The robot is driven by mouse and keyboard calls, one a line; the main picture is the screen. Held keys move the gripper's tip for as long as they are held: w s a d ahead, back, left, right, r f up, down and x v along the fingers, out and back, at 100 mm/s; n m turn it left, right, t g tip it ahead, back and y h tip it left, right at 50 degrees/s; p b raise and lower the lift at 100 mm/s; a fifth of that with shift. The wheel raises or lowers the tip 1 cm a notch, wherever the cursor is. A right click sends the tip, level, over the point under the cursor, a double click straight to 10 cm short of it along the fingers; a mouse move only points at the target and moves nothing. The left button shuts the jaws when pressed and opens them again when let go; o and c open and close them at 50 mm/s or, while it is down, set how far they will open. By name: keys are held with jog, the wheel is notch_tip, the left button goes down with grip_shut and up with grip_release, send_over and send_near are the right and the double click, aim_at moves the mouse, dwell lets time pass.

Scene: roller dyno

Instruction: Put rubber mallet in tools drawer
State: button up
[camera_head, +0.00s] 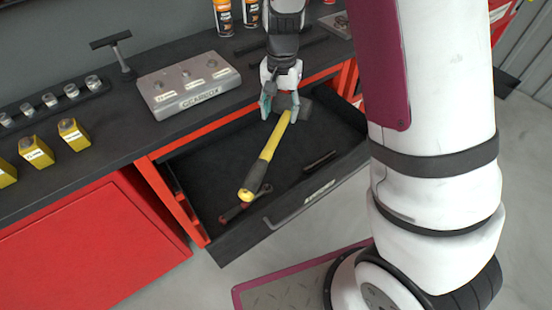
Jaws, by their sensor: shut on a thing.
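The rubber mallet (267,153) has a yellow handle with a dark grip section and a dark head. My gripper (281,108) is shut on the mallet near its head, and the fingers partly hide the head. The mallet is over the open tools drawer (225,148), its handle pointing toward the lower left. I cannot tell how far it is above the drawer floor. The drawer is pulled out from the red cabinet and has a dark lining and a grey front handle.
A red-handled tool (245,203) and a small dark tool (320,162) lie in the drawer. On the dark worktop (105,120) stand a grey control box (188,84), yellow blocks (74,134), and spray cans (223,17). A red cabinet door (100,240) is at lower left.

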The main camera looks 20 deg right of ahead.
jog(key=f+m+b, duration=0.2)
jog(key=f+b, duration=0.4)
jog(key=s+f+m+b, duration=0.1)
jog(key=f+m+b, duration=0.1)
jog(key=f+b, duration=0.4)
jog(key=f+m+b, duration=0.2)
jog(key=f+b, duration=0.4)
jog(key=f, duration=0.2)
jog(key=shift+s, duration=0.15)
jog(key=b, duration=0.3)
send_over(299, 146)
jog(key=shift+d+f, duration=0.1)
jog(key=shift+f, duration=0.6)
notch_tip(299, 146, down, 4)
jog(key=shift+r+b, duration=0.2)
jog(key=shift+b, duration=0.6)
jog(key=o, duration=1.6)
jog(key=shift+f, duration=0.1)
